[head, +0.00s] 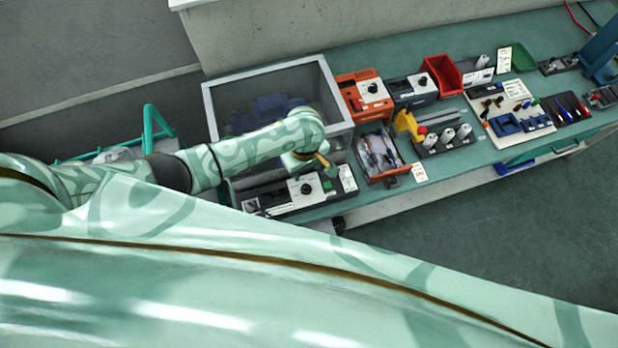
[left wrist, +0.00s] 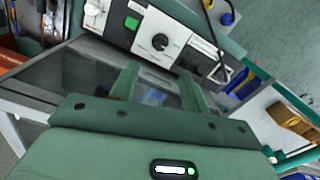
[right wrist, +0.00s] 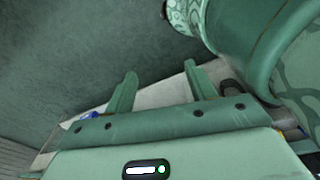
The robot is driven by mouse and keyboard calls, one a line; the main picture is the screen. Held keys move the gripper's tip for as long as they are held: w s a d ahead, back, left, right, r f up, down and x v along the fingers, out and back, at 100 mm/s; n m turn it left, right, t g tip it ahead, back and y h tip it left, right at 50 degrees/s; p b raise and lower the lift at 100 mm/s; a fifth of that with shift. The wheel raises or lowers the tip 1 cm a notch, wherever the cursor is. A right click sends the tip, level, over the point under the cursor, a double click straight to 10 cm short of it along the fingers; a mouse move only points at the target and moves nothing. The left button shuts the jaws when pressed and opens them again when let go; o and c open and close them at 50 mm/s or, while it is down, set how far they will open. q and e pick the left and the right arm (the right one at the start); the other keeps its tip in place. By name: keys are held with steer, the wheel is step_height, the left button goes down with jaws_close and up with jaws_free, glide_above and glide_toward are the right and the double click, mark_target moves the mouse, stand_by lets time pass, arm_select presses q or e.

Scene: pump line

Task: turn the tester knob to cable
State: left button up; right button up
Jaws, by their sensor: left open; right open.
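A black knob (left wrist: 160,42) sits on a white panel of a dark control strip in the left wrist view, beside a green button (left wrist: 132,22). The same knob (head: 306,188) shows in the head view at the front of a clear-sided case. Which setting it points to is too small to read. Orange (head: 372,88) and dark blue (head: 421,82) boxes also carry black knobs; I cannot tell which unit is the tester. My left gripper (left wrist: 160,86) is open and empty, apart from the knob. My right gripper (right wrist: 160,74) is open and empty, away from the knobs.
The clear case (head: 213,115) stands behind the strip. A red bin (head: 442,75), a yellow item (head: 408,124) and a pale tool board (head: 500,137) stand farther right on the green bench. Floor is free in front.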

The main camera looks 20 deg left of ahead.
arm_select(q)
steer(key=f+b, duration=0.1)
steer(key=f, duration=0.1)
steer(key=s+f+b, duration=0.1)
steer(key=f, duration=0.1)
steer(key=f+b, duration=0.1)
steer(key=f, duration=0.1)
steer(key=shift+s+f+b, duration=0.3)
steer(key=shift+f, duration=0.1)
arm_select(e)
steer(key=s+f, duration=0.5)
steer(key=s, duration=0.1)
arm_select(q)
steer(key=w+f+b, duration=0.1)
steer(key=f, duration=0.1)
steer(key=w+f, duration=0.1)
steer(key=shift+w+f+b, duration=0.1)
steer(key=shift+f+b, duration=0.3)
steer(key=shift+s+f+b, duration=0.2)
steer(key=shift+f+b, duration=0.2)
steer(key=shift+f, duration=0.15)
steer(key=shift+s, duration=0.25)
steer(key=shift+w, duration=0.1)
steer(key=shift+c, duration=0.3)
steer(key=c, duration=0.9)
arm_select(e)
steer(key=w, duration=0.1)
steer(key=w+f, duration=0.2)
steer(key=shift+w+a, duration=0.15)
steer(key=shift+w, duration=0.25)
